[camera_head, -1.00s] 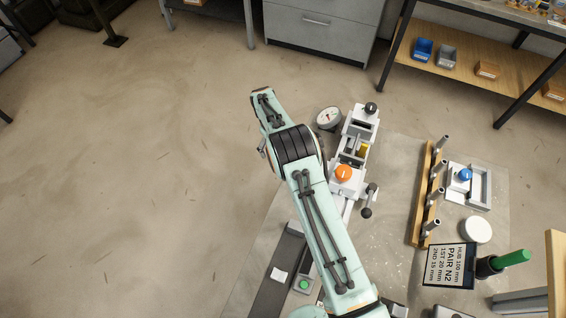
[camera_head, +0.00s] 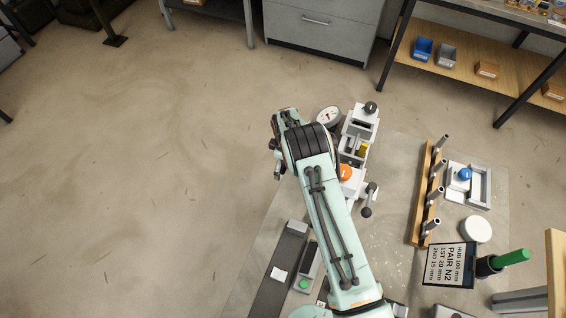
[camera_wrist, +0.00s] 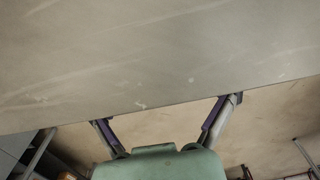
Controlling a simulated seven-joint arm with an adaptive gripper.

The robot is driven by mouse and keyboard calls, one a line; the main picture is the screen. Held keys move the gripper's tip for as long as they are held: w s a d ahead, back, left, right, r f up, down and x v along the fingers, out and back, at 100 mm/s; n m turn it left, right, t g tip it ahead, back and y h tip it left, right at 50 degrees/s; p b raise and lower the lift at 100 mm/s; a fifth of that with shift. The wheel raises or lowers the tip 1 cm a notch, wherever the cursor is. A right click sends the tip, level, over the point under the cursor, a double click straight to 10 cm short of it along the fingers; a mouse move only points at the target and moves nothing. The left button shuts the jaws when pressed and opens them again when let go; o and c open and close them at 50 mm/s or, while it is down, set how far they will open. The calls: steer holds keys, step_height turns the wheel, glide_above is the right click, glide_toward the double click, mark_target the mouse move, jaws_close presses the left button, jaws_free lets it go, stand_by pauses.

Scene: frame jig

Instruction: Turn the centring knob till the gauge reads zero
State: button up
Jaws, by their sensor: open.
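The jig (camera_head: 362,123) is a pale block assembly on the table, right of my arm. Its orange knob (camera_head: 346,172) is partly covered by my arm's edge. A black ball knob (camera_head: 370,107) tops the far end, and a dark-knobbed lever (camera_head: 367,211) sticks out on the near right. I cannot tell for certain which is the centring knob. The round white gauge (camera_head: 328,117) stands left of the jig; its reading is too small to make out. My gripper (camera_wrist: 165,110) is open and empty, fingers wide apart. No knob or gauge shows in the wrist view.
Right of the jig are a wooden rack (camera_head: 423,210) with several metal pegs, a grey fixture (camera_head: 485,188) with a blue knob, a white disc (camera_head: 476,229) and a black sign (camera_head: 449,264). A green-button box (camera_head: 304,284) lies left of my arm.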

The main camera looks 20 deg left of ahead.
steer(key=c, duration=1.2)
steer(key=shift+o, duration=0.2)
steer(key=shift+g, duration=0.8)
steer(key=o, duration=1.2)
steer(key=shift+c, duration=0.2)
